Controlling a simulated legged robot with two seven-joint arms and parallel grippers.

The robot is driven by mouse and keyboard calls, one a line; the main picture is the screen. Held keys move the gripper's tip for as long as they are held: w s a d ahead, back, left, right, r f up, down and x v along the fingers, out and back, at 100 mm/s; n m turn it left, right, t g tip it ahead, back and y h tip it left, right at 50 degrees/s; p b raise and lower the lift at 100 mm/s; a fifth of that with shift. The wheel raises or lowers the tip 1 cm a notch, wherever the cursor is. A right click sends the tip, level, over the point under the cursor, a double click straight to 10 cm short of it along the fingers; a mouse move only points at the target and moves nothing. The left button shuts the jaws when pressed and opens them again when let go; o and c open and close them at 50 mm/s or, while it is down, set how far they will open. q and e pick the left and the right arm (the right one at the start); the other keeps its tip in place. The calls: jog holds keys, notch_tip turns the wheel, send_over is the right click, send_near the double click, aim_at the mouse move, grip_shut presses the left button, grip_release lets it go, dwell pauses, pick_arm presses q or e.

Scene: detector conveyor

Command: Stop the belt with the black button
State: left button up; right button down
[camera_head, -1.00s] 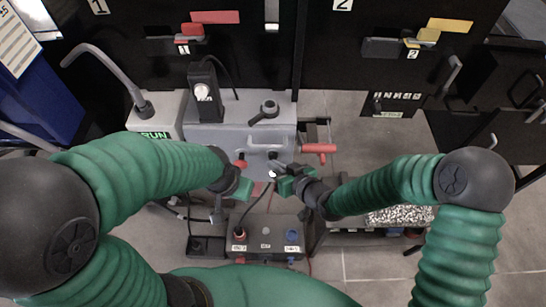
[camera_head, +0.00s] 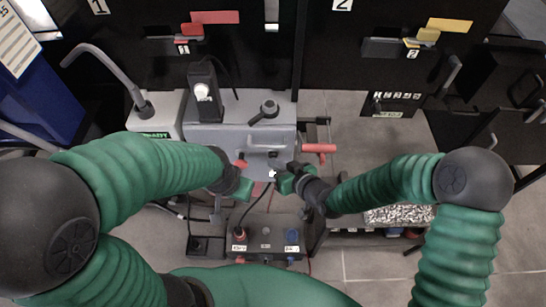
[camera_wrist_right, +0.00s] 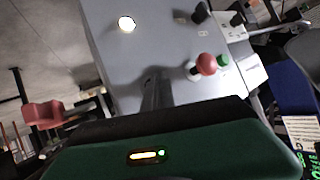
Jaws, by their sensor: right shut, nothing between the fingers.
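The grey machine box (camera_head: 215,140) stands ahead of me. A small black part, which looks like the black button (camera_head: 272,154), is on its front face. My right gripper (camera_head: 280,175) is shut and empty, just below and slightly right of that part, apart from it as far as I can tell. In the right wrist view, the grey panel (camera_wrist_right: 110,60) fills the middle; dark finger shapes (camera_wrist_right: 156,92) point at it and may hide the button. My left gripper (camera_head: 242,187) is left of the right one; its fingers are not clear. A green display (camera_head: 155,135) seems to read READY.
A red button (camera_wrist_right: 206,64) and a green button (camera_wrist_right: 223,61) show in the wrist view. A red handle (camera_head: 319,148) sticks out on the right of the box. A dark box with knobs (camera_head: 266,232) stands below the grippers.

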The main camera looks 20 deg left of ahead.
jog(key=shift+s+d, duration=0.2)
jog(key=shift+s, duration=0.55)
jog(key=shift+s+d, duration=0.25)
jog(key=shift+s, duration=0.55)
jog(key=shift+s+d, duration=0.2)
jog(key=shift+s, duration=0.65)
jog(key=shift+s+d, duration=0.25)
jog(key=shift+s, duration=0.55)
